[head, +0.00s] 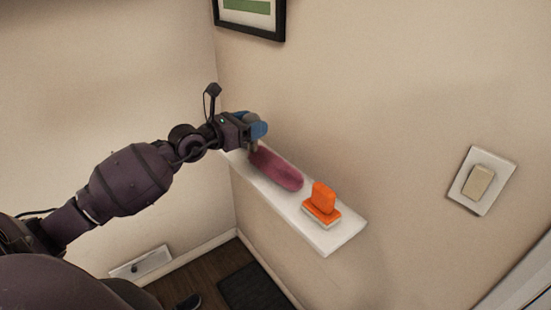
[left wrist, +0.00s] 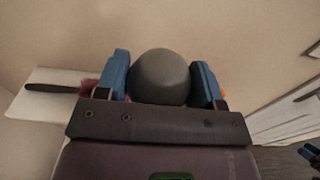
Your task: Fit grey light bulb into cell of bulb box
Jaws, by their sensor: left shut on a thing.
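My left gripper (head: 258,130) is shut on the grey light bulb (left wrist: 160,77). In the left wrist view the bulb's round, dark grey end shows between the two blue fingers. In the head view the gripper is above the far left end of a white wall shelf (head: 338,232), and its fingers mostly hide the bulb. A small dark and blue part at the lower right edge of the left wrist view looks like my right gripper (left wrist: 311,152), too cut off to judge its jaws. I cannot make out a bulb box in either view.
A long dull-pink object (head: 276,168) lies on the shelf close to the left gripper. An orange block on a pale base (head: 322,204) sits nearer the shelf's right end. A light switch (head: 478,181) and a framed picture (head: 250,14) are on the wall.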

